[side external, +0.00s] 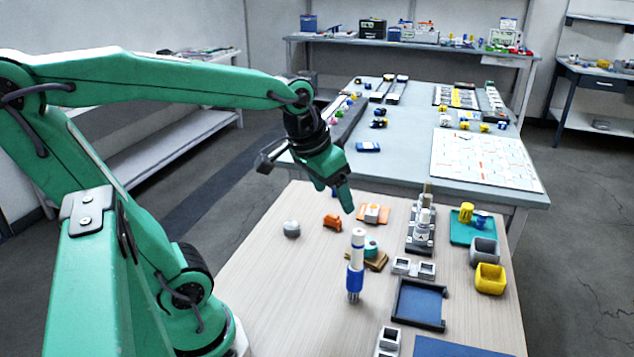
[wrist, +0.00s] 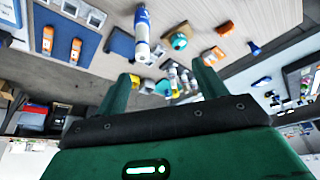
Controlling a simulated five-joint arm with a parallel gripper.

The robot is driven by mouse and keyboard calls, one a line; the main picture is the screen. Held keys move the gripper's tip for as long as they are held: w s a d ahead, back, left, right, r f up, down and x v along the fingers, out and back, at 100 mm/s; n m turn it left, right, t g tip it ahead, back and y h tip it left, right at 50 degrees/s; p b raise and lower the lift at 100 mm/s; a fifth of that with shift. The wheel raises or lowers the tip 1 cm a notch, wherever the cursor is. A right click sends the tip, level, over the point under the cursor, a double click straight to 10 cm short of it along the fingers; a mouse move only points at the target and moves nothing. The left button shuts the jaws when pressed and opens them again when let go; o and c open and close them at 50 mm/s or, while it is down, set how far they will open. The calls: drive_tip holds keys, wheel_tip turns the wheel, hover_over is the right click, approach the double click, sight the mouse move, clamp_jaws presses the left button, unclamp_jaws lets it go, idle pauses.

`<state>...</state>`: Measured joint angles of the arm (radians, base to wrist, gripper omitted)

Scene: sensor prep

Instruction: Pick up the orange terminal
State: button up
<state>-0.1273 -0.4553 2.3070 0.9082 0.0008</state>
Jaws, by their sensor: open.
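A small orange block (side external: 332,221), which looks like the orange terminal, lies on the light wooden table. It appears near the top of the wrist view (wrist: 225,28). A second orange piece with white on it (side external: 373,212) lies to its right, also in the wrist view (wrist: 213,55). I cannot tell for certain which is the terminal. My gripper (side external: 335,196) is above the table near these pieces, apart from them, open and empty. Its two fingers (wrist: 161,72) show in the wrist view with nothing gripped between them.
A white and blue upright tube (side external: 356,268) stands in front of a teal round part (side external: 371,246) on a brown base. A grey knob (side external: 291,229) sits left. A bottle rack (side external: 421,229), dark tray (side external: 418,303) and yellow bin (side external: 490,279) stand right. The front left tabletop is clear.

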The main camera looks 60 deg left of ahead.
drive_tip(key=w+a+f+n+g, duration=0.1)
drive_tip(key=w+a+f, duration=0.1)
drive_tip(key=w+a, duration=0.3)
drive_tip(key=n+g, duration=0.3)
drive_tip(key=n, duration=0.1)
hover_over(334, 214)
drive_tip(key=shift+h, duration=0.3)
drive_tip(key=f, duration=1.4)
drive_tip(key=shift+s+f, duration=0.2)
drive_tip(key=shift+f, duration=0.1)
drive_tip(key=shift+a+f, duration=0.3)
drive_tip(key=shift+f, duration=0.05)
drive_tip(key=shift+f, duration=0.1)
drive_tip(key=shift+f, duration=1.2)
drive_tip(key=shift+f, duration=0.1)
drive_tip(key=shift+w+d+f, duration=0.1)
drive_tip(key=shift+f, duration=1.15)
drive_tip(key=shift+w+d+f, duration=0.1)
drive_tip(key=shift+f, duration=1.15)
drive_tip(key=shift+c, duration=0.2)
